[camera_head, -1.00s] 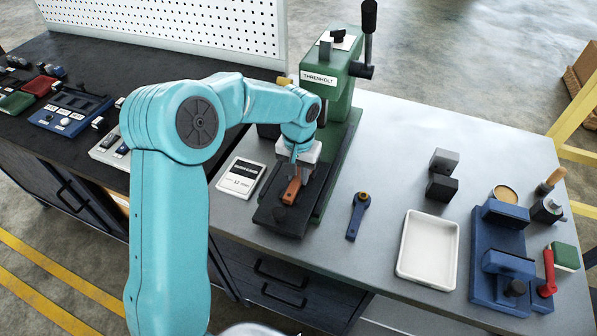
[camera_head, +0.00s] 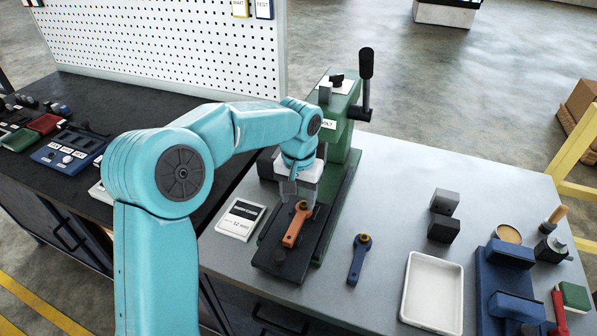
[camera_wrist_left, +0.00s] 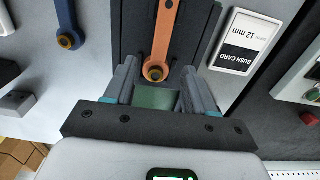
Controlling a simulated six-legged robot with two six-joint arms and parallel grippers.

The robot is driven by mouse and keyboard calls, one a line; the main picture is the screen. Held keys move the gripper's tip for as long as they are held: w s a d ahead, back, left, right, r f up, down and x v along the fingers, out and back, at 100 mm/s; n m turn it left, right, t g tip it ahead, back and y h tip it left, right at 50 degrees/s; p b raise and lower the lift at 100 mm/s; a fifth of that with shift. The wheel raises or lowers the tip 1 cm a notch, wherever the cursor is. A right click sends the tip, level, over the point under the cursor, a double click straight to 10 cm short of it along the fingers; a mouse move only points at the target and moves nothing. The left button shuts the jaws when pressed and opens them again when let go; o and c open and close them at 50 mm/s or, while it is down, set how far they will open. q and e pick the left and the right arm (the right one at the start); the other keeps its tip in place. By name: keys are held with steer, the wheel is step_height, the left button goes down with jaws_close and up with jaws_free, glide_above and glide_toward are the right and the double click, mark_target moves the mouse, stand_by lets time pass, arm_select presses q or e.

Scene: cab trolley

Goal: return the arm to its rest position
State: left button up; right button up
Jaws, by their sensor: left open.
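My left arm reaches in from the left in the head view, and its gripper (camera_head: 302,192) is above the dark base of the green press (camera_head: 341,140). An orange lever (camera_head: 294,229) with a round end lies on that base. In the left wrist view, the gripper (camera_wrist_left: 157,85) has its fingers apart, with the round end of the orange lever (camera_wrist_left: 161,40) just beyond the tips. Nothing is held between the fingers. The right gripper does not show.
A bush card (camera_head: 241,219) lies left of the press base. A blue lever (camera_head: 359,258), a white tray (camera_head: 432,292), dark blocks (camera_head: 443,215) and a blue fixture (camera_head: 508,280) stand to the right. A pegboard (camera_head: 170,45) stands behind the dark bench.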

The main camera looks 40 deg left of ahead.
arm_select(q)
step_height(320, 180, up, 9)
steer(key=shift+r, duration=0.2)
